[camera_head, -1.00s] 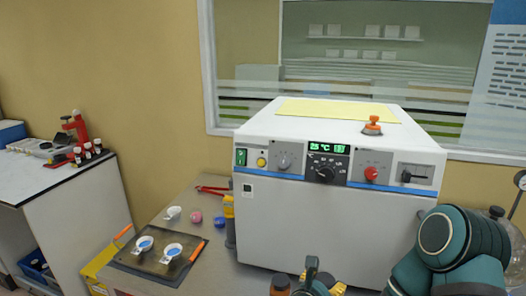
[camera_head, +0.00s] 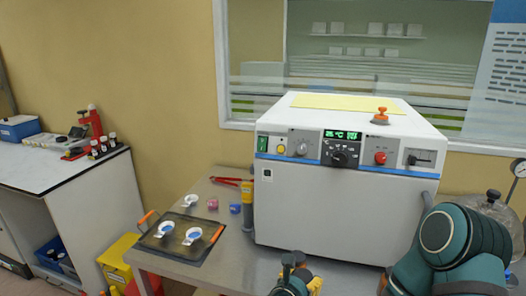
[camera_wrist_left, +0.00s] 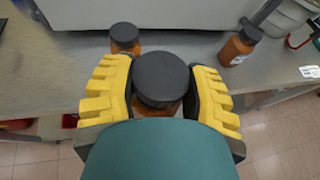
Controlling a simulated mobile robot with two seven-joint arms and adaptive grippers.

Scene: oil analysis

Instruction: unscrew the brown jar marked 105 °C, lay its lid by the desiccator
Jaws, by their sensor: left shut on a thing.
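My left gripper (camera_wrist_left: 160,88) is shut on a brown jar (camera_wrist_left: 162,108) with a black lid (camera_wrist_left: 162,75). The yellow fingers press on both sides, and the lid is on the jar. I cannot read its marking or tell whether its base touches the bench. In the head view my left gripper (camera_head: 302,285) is at the bottom edge in front of the oven, cut off. A glass dome with a knob (camera_head: 493,199), apparently the desiccator, stands at the right, partly hidden by my teal arm. My right gripper is not in view.
Two other brown jars stand on the bench, one beyond (camera_wrist_left: 125,37) and one right (camera_wrist_left: 240,46). The white oven (camera_head: 330,215) fills the bench middle. A dark tray (camera_head: 182,236) with two dishes lies left. A gauge (camera_head: 518,168) is at the far right.

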